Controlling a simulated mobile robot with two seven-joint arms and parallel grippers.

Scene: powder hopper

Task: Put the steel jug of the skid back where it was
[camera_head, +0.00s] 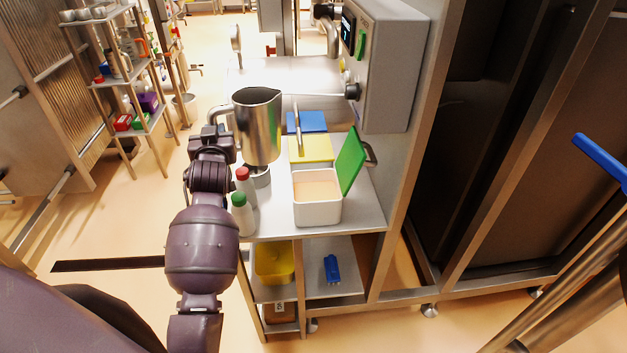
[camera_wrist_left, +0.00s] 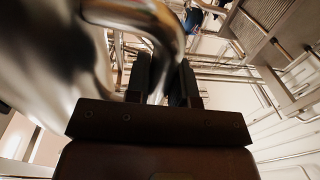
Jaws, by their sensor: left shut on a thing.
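The steel jug (camera_head: 257,125) is upright over the left side of the skid's steel table (camera_head: 370,212). Its handle points left, toward my arm. My left gripper (camera_head: 218,130) is shut on that handle. In the left wrist view the fingers (camera_wrist_left: 164,82) close around the shiny handle (camera_wrist_left: 150,15), with the blurred jug body (camera_wrist_left: 45,60) at the left. A small round steel piece (camera_head: 261,179) shows just below the jug; I cannot tell whether they touch. My right gripper is not in view.
A red-capped bottle (camera_head: 246,186) and a green-capped bottle (camera_head: 242,216) stand close below the jug.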

